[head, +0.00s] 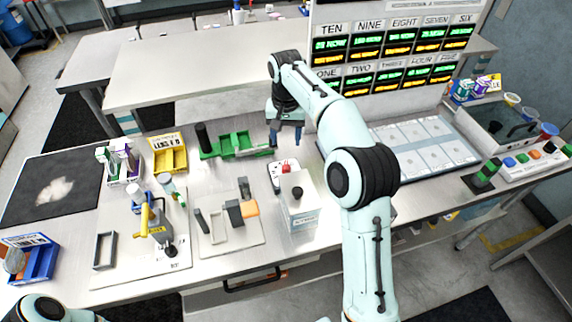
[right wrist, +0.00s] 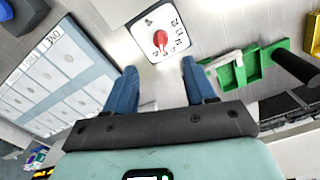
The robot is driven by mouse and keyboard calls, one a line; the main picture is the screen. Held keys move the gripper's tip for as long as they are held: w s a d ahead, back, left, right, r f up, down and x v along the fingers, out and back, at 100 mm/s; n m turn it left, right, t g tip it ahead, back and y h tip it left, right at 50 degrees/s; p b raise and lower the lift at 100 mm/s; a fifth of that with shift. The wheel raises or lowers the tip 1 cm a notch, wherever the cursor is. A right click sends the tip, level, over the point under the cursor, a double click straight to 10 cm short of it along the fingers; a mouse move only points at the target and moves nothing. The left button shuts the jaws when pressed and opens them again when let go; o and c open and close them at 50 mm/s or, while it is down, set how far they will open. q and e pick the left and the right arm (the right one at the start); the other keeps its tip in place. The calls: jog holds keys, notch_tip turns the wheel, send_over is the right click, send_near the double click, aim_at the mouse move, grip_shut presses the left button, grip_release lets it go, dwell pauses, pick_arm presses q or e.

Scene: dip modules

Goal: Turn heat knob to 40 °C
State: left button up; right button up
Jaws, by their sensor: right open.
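The heat knob is red and sits on a white dial plate with printed numbers; the knob (right wrist: 160,39) shows at the top centre of the right wrist view. In the head view the red knob (head: 285,168) is at the middle of the bench, on a white panel behind a white box. I cannot read its setting. My right gripper (head: 286,134) has blue fingers and hangs above and behind the knob in the head view. In the right wrist view the gripper (right wrist: 157,66) is open and empty, its fingers apart, with the knob beyond them. My left gripper is out of view.
A white box (head: 299,205) with a dark top knob stands in front of the dial. A green tray (head: 236,146) lies left of my right gripper. A board of pale cards (head: 425,147) lies to the right. A lit display panel (head: 385,60) stands behind.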

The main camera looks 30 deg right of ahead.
aim_at(286, 166)
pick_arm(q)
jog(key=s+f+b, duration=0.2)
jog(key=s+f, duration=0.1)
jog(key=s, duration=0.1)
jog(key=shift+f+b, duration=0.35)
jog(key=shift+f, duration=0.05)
pick_arm(e)
notch_tip(286, 166, down, 13)
jog(key=shift+f, duration=0.15)
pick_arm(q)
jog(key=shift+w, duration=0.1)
pick_arm(e)
grip_shut()
jog(key=shift+n+p, duration=0.4)
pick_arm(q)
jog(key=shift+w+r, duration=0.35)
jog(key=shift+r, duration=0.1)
pick_arm(e)
grip_release()
